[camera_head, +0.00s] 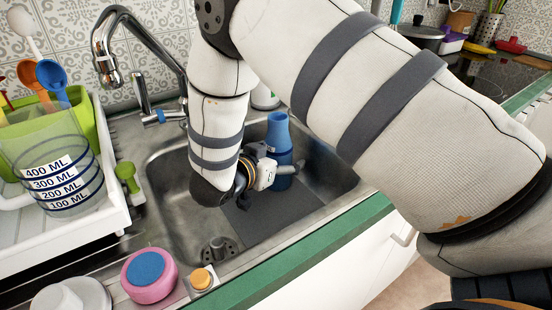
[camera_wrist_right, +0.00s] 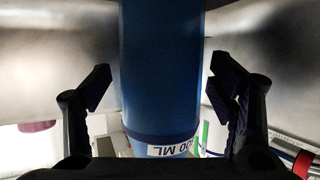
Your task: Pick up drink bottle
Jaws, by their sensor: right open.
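The drink bottle (camera_head: 279,148) is blue with a narrower light-blue top and stands upright in the sink. In the right wrist view the blue bottle (camera_wrist_right: 160,70) fills the middle, between the fingers. My right gripper (camera_head: 272,172) is low in the sink, right beside the bottle and partly hidden by my forearm. In the wrist view the right gripper (camera_wrist_right: 160,82) is open, one dark finger on each side of the bottle, with gaps showing. A white label reading "00 ML" shows upside down below the blue; I cannot tell what it belongs to. My left gripper is out of view.
The metal sink walls (camera_head: 165,200) enclose the gripper. The faucet (camera_head: 108,50) rises behind left. A measuring cup (camera_head: 60,175) stands in a white rack at left. My arm covers the right.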

